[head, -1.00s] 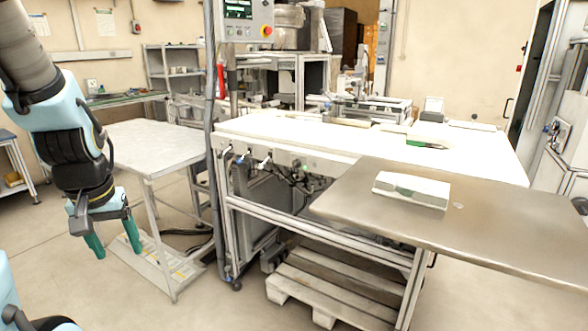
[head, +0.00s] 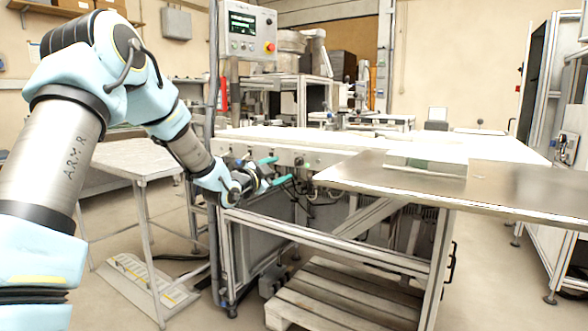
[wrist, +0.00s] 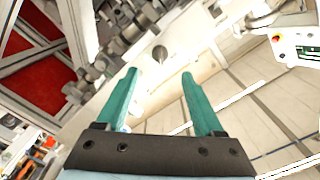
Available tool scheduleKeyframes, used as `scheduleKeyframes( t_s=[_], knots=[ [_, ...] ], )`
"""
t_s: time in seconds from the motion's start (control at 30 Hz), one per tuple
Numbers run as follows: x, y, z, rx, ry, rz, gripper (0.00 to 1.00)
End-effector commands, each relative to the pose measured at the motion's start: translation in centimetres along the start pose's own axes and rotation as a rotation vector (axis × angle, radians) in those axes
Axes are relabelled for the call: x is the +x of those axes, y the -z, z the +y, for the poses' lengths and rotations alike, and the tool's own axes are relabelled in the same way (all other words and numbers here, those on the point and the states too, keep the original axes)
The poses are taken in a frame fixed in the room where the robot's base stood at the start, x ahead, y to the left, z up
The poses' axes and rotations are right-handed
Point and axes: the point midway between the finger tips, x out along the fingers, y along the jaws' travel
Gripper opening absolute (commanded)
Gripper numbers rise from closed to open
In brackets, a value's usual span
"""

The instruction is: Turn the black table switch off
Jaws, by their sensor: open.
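My gripper (head: 284,169) is in front of the pale panel along the front edge of the white table (head: 345,147). Its two green fingers are apart and empty, also in the wrist view (wrist: 159,73). A small round dark-grey knob (wrist: 159,53), which looks like the black table switch, stands on the pale panel (wrist: 180,80) in the wrist view. It appears between and just beyond the fingertips, with no visible contact. Which way the switch is turned cannot be told. In the head view a small dark knob (head: 299,161) shows beside the fingers.
A brown tabletop (head: 500,187) juts out at the right with a box (head: 425,167) on it. A grey side table (head: 140,155) stands at the left. A control box (head: 248,32) on a post is above my gripper. Cables and fittings hang under the panel.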

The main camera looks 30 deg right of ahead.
Motion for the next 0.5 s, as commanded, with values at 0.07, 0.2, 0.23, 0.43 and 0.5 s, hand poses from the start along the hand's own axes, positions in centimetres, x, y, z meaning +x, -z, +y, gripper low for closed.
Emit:
scheduleKeyframes(
  t_s=[0.07,0.2,0.23,0.43,0.5],
  knots=[
    [1.6,0.1,0.1,-0.002,-0.001,0.000,0.69],
    [4.2,0.0,0.1,-0.004,-0.001,-0.001,0.69],
    [4.8,0.0,0.0,-0.004,-0.001,-0.001,0.69],
    [7.6,-0.1,0.0,-0.003,-0.001,-0.003,0.69],
    [8.2,-0.1,0.0,-0.003,-0.001,-0.003,0.69]
  ],
)
